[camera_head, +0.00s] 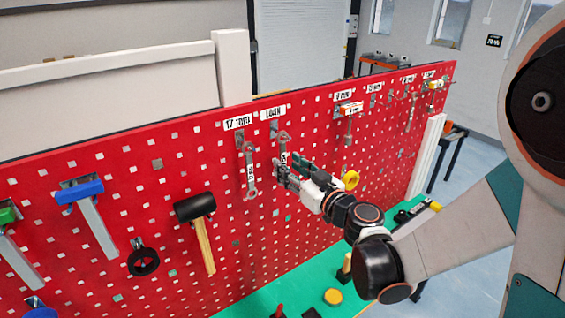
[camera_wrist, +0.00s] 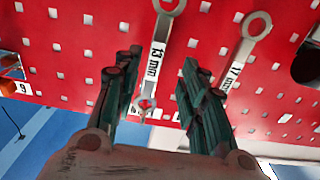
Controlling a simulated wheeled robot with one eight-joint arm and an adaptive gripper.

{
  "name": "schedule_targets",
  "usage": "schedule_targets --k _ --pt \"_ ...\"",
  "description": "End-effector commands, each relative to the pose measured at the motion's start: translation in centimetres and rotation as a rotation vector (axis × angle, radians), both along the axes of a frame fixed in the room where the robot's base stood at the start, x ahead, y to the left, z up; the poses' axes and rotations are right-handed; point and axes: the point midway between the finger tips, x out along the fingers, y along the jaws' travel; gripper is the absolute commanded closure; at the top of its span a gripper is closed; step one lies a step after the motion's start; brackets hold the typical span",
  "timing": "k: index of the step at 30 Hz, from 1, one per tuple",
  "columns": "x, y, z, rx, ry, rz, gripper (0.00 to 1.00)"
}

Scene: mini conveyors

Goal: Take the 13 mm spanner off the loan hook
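The 13 mm spanner (camera_head: 283,149) hangs upright under the label reading LOAN (camera_head: 273,113) on the red pegboard, its lower part hidden behind my gripper. In the wrist view the spanner (camera_wrist: 157,50), labelled 13 mm, shows between my two dark fingers. My gripper (camera_head: 285,172) is open, its fingers pointing at the board. In the wrist view my gripper (camera_wrist: 161,58) has a finger on either side of the handle, with gaps; I cannot tell how far the tips reach in depth.
A 17 mm spanner (camera_wrist: 240,50) hangs close beside it; in the head view this spanner (camera_head: 250,172) is just left. A black mallet (camera_head: 196,208) and blue-headed hammer (camera_head: 80,190) hang further left. Smaller tools hang right. A green bench top (camera_head: 255,300) lies below.

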Motion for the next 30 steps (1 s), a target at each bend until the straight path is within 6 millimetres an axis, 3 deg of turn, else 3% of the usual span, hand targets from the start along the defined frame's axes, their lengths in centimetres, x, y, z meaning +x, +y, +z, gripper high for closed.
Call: schedule_targets --k 12,20,25,30 --pt "4.4 2.1 0.1 -0.001 -0.001 0.002 0.62" --pt "4.6 2.3 0.0 -0.001 -0.001 0.001 0.62" --pt "4.6 2.2 0.0 -0.001 -0.001 0.001 1.0" --pt "4.6 2.2 0.0 -0.001 -0.001 0.001 1.0"
